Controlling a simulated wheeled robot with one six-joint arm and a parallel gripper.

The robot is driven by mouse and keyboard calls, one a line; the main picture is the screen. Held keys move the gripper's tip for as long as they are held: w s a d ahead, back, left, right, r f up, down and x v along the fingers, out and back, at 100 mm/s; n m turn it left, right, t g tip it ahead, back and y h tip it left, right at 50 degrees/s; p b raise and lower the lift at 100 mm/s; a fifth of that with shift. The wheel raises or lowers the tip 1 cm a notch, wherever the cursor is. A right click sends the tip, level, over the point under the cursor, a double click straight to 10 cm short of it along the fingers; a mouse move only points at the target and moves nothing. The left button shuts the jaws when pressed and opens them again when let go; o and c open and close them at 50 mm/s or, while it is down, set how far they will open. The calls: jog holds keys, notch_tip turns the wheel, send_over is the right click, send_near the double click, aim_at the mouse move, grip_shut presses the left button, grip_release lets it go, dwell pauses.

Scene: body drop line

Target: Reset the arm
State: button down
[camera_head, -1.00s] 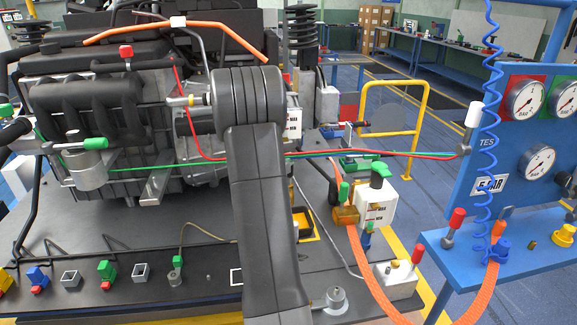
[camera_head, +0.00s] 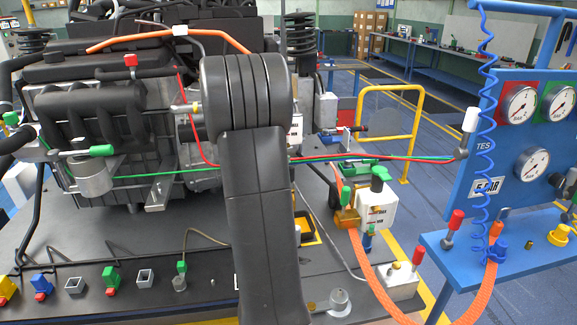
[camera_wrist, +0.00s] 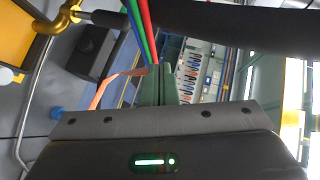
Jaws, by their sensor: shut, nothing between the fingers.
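My arm (camera_head: 262,210) stands upright in the middle of the head view and hides part of the engine and base plate behind it. My gripper is not visible there. In the wrist view my gripper (camera_wrist: 165,82) shows as two greenish fingers pressed together, with nothing between them. Red, green and blue lines (camera_wrist: 140,32) run down the picture to the fingers' left edge; I cannot tell whether they touch. In the head view these lines (camera_head: 385,157) stretch from behind my arm to the blue panel.
The engine (camera_head: 90,120) fills the left. A blue gauge panel (camera_head: 500,150) with a coiled hose (camera_head: 483,110) stands right. A white box (camera_head: 377,208) with a green cap and an orange hose (camera_head: 365,262) sit between. A yellow rail (camera_head: 418,120) is behind.

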jog(key=s+a+r, duration=0.2)
jog(key=s, duration=0.1)
jog(key=shift+s+a+r, duration=0.1)
jog(key=shift+a+r, duration=0.15)
jog(key=shift+r, duration=0.1)
